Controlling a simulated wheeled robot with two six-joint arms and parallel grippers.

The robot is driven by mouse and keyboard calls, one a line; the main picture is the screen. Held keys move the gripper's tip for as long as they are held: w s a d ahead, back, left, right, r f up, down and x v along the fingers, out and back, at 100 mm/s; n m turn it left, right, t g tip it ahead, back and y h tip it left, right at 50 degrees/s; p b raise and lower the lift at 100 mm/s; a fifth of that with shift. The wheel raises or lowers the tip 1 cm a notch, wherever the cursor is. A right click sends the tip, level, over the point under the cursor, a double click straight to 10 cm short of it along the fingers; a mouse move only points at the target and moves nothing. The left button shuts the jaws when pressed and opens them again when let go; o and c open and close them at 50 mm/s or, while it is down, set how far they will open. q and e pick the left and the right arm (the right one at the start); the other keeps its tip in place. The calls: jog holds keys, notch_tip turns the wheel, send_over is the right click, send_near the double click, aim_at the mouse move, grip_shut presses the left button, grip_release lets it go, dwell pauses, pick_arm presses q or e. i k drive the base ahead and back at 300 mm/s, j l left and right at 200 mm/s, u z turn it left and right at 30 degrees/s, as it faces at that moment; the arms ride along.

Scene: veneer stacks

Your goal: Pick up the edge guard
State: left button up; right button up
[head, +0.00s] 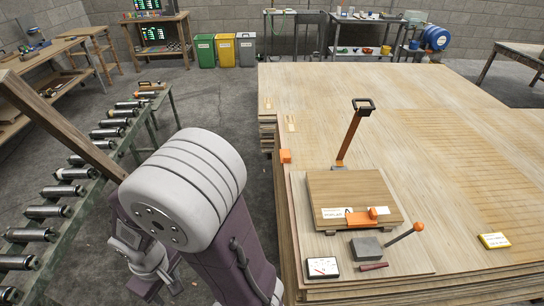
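A small orange block (285,156) sits at the left edge of the large veneer stack (420,130); it looks like the edge guard. A second orange piece (360,217) lies at the front of a small wooden board on the stack, so I cannot be sure which one the name means. Part of one of my arms rises at the lower left, beside the stack and apart from both orange pieces. No gripper fingers show clearly. My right gripper is out of view.
The small board (350,190) has an upright orange-and-black handle (349,135) behind it. A grey block (366,247), an orange-knobbed lever (405,234), a white gauge (323,267) and a yellow box (494,240) lie nearby. A roller conveyor (60,190) runs at left. The stack's far part is mostly clear.

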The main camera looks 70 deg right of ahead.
aim_at(284, 154)
jog(key=i+l+z, duration=0.15)
jog(key=i+z, duration=0.85)
jog(key=z, duration=0.15)
jog(key=i+j+z, duration=0.2)
jog(key=z, duration=0.2)
jog(key=i+l+z, duration=0.15)
jog(key=i+z, duration=0.7)
jog(key=i+j+z, duration=0.15)
jog(key=i+z, duration=0.3)
jog(key=i+j+z, duration=0.3)
jog(key=i+z, duration=0.15)
jog(key=i+j+z, duration=0.25)
jog(key=i, duration=0.15)
jog(key=l, duration=0.1)
